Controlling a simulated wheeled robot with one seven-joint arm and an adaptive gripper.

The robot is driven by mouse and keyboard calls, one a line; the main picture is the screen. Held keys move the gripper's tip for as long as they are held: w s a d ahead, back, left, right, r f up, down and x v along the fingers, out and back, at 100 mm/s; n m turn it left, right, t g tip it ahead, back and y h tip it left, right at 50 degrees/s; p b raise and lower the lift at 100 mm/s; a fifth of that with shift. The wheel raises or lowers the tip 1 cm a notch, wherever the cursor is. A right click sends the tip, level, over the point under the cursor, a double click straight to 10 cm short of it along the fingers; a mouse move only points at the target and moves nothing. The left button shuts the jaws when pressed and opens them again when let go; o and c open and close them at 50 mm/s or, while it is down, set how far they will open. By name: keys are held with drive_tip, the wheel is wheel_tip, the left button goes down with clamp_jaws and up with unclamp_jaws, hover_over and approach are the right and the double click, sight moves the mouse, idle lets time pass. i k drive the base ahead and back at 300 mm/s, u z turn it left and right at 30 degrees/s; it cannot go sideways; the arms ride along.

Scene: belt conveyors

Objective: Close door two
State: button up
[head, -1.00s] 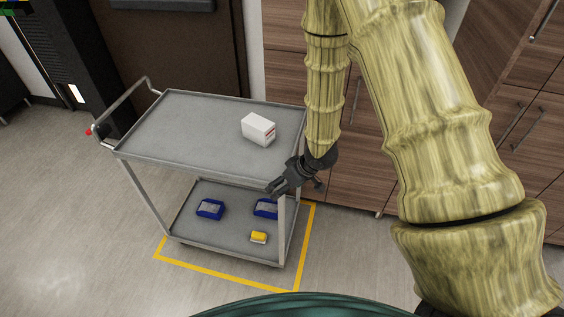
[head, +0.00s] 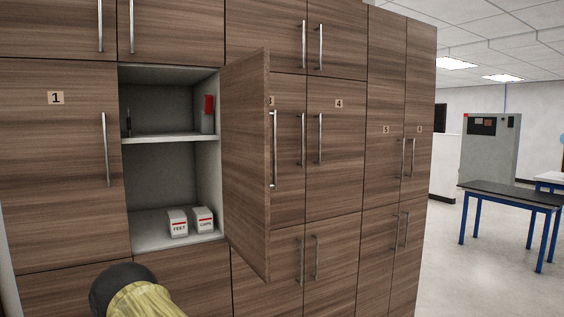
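Door two (head: 247,165) is a wood-grain cabinet door that stands swung wide open, hinged at the right side of its compartment. I see its inner face, and its number is hidden. A metal handle (head: 274,150) shows just past its free edge and looks to be on the door's outer face. The open compartment (head: 170,138) has a light shelf, two small white boxes (head: 178,223) at the bottom and a red item (head: 209,106) above. My gripper is not in view; only a yellow, dark-capped part of my arm shows at the lower left, in front of the cabinets and apart from the door.
Closed door one (head: 55,160) is to the left of the opening. Closed doors three, four (head: 337,150) and others run to the right. A dark-topped table (head: 510,195) with blue legs and a grey cabinet (head: 490,145) stand at far right, with open floor before them.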

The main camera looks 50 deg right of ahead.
sight(245, 114)
drive_tip(key=z, duration=2.6)
drive_tip(key=i, duration=2.15)
drive_tip(key=u, duration=2.3)
